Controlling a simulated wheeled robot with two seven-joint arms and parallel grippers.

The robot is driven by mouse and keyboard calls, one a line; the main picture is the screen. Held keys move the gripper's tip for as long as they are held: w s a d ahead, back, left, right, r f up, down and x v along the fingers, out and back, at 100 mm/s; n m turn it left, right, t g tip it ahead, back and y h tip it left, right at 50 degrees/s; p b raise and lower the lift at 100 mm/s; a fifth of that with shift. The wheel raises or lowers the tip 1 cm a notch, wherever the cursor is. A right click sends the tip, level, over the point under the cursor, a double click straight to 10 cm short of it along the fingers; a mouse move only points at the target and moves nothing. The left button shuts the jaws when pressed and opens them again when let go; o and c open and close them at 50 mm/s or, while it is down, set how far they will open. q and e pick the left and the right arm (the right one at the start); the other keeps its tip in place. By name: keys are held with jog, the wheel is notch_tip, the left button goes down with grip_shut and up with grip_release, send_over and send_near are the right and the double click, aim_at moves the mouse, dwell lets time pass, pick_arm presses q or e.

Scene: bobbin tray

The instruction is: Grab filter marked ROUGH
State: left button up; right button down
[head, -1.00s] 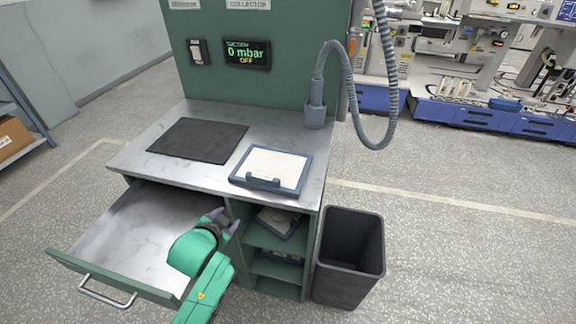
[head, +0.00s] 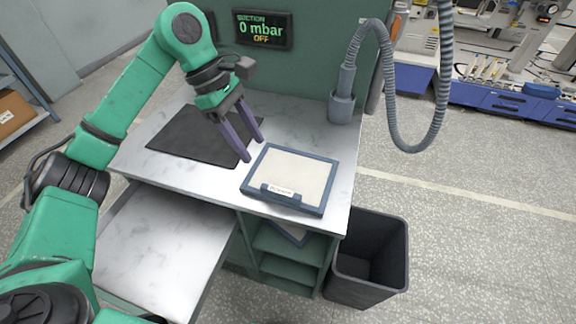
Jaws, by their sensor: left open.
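A flat filter with a blue frame and pale face (head: 298,174) lies on the metal worktop. A small white label sits on the grip at its front edge; its print is too small to read. Part of another filter (head: 291,233) shows on a shelf under the worktop, its marking not visible. My left gripper (head: 255,150) is open and empty, its two purple fingers pointing down beside the far left corner of the top filter. I cannot tell whether the fingertips touch anything. My right gripper is not in view.
A dark mat (head: 184,140) lies on the worktop (head: 190,171) behind and left of the filter. An empty drawer (head: 160,240) stands open at the front left. A hose (head: 366,40) hangs from a holder at the back right. A black bin (head: 367,285) stands at the right.

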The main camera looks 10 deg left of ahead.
pick_arm(q)
jog(key=p, duration=0.2)
send_near(278, 190)
jog(key=shift+s+d+f, duration=0.2)
jog(key=shift+d+f, duration=0.1)
jog(key=shift+f, duration=0.25)
jog(key=shift+s+d+f, duration=0.15)
jog(key=shift+d+f, duration=0.15)
jog(key=shift+f, duration=0.25)
jog(key=p+x, duration=0.1)
jog(key=x, duration=0.2)
jog(key=p+x, duration=0.1)
jog(key=x, duration=0.2)
jog(key=shift+w+d+f, duration=0.15)
jog(key=shift+w+f, duration=0.1)
jog(key=shift+f, duration=0.1)
jog(key=shift+d+f, duration=0.1)
jog(key=shift+f, duration=0.2)
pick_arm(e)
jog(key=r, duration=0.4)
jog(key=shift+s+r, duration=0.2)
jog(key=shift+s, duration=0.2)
pick_arm(q)
jog(key=shift+c, duration=0.3)
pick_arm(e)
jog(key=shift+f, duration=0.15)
pick_arm(q)
grip_shut()
